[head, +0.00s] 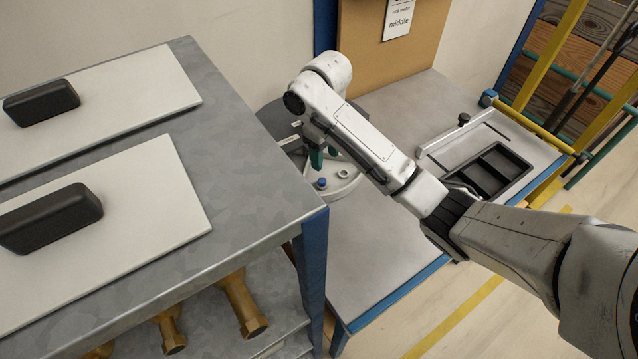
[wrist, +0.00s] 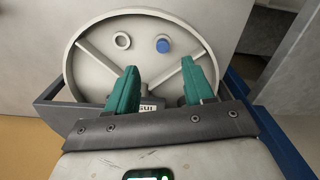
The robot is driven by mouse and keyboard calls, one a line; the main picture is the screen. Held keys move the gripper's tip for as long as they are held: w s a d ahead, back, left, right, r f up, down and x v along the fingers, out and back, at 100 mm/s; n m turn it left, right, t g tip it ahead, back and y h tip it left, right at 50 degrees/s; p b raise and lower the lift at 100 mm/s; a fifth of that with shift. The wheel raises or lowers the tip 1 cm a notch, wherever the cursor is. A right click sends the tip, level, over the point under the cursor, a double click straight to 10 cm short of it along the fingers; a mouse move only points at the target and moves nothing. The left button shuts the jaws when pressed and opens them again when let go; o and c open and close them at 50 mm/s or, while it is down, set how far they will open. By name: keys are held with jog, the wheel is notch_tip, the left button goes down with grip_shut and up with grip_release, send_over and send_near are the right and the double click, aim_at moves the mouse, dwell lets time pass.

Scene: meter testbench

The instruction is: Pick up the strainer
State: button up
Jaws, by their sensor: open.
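A round pale tray (head: 347,187) with raised dividers lies on the bench under my gripper; its rim also shows in the wrist view (wrist: 72,62). A small blue piece (wrist: 163,46) and a small white ring (wrist: 122,40) sit in its far part, apart from each other. The blue piece (head: 322,183) and the ring (head: 343,174) also show in the head view. I cannot tell surely which is the strainer. My gripper (wrist: 159,68) is open above the tray, its green fingers apart and empty. A dark labelled part (wrist: 148,106) shows between the fingers, partly hidden.
A metal shelf unit (head: 235,150) stands close left of the tray, with white boards, black blocks (head: 50,218) and brass fittings (head: 240,300) below. A black compartment tray (head: 490,172) lies at the bench's right. The bench between (head: 400,110) is mostly clear. A board stands behind.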

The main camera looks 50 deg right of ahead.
aim_at(322, 180)
notch_tip(322, 180, down, 4)
jog(key=shift+r+b, duration=0.15)
jog(key=shift+b, duration=0.3)
jog(key=shift+w+a+f+p, duration=0.15)
jog(key=shift+f+p, duration=0.2)
jog(key=shift+f, duration=0.95)
jog(key=shift+w+a+f+p, duration=0.15)
jog(key=shift+f+p, duration=0.2)
jog(key=shift+f, duration=0.95)
jog(key=shift+d, duration=0.1)
jog(key=shift+c, duration=0.3)
grip_shut()
